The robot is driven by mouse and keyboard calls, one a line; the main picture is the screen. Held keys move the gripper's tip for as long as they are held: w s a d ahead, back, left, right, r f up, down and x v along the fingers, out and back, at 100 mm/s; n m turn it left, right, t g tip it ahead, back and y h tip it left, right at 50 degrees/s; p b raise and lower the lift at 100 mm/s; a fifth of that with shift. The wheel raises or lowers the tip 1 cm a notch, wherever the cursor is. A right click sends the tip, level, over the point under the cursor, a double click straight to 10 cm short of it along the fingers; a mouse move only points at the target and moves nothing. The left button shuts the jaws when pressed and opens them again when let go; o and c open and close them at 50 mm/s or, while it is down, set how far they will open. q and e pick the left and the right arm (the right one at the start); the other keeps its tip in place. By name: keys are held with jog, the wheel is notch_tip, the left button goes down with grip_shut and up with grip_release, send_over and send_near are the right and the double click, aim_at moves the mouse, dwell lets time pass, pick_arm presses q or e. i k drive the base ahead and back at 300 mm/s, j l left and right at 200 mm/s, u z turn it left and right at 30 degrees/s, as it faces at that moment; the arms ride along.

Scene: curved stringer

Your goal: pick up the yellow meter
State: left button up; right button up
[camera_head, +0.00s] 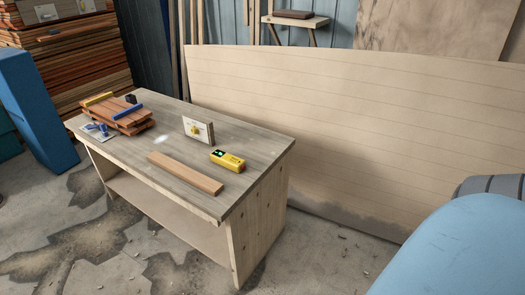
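The yellow meter (228,160) is a small yellow block with a dark panel and a green patch at its left end. It lies on the wooden workbench (252,143) near the right end of the top. A small upright pale board with a yellow part on its face (204,131) stands just left of it and apart from it. A wooden bar (185,173) lies in front of it, nearer the bench's front edge. Neither of my grippers is in view. Nothing hides the meter.
Stacked reddish boards (118,115) with yellow and blue pieces sit at the bench's left end. A large curved plank panel (330,130) stands behind the bench. Blue shapes are at the left edge (38,110) and lower right (455,255). Concrete floor lies open in front.

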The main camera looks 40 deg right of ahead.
aim_at(229, 162)
jog(key=z, duration=1.1)
jog(key=i+l+u, duration=0.1)
jog(key=u, duration=0.3)
jog(key=i+l+u, duration=0.2)
jog(key=u, duration=0.2)
jog(key=i+l+u, duration=0.2)
jog(key=u, duration=0.25)
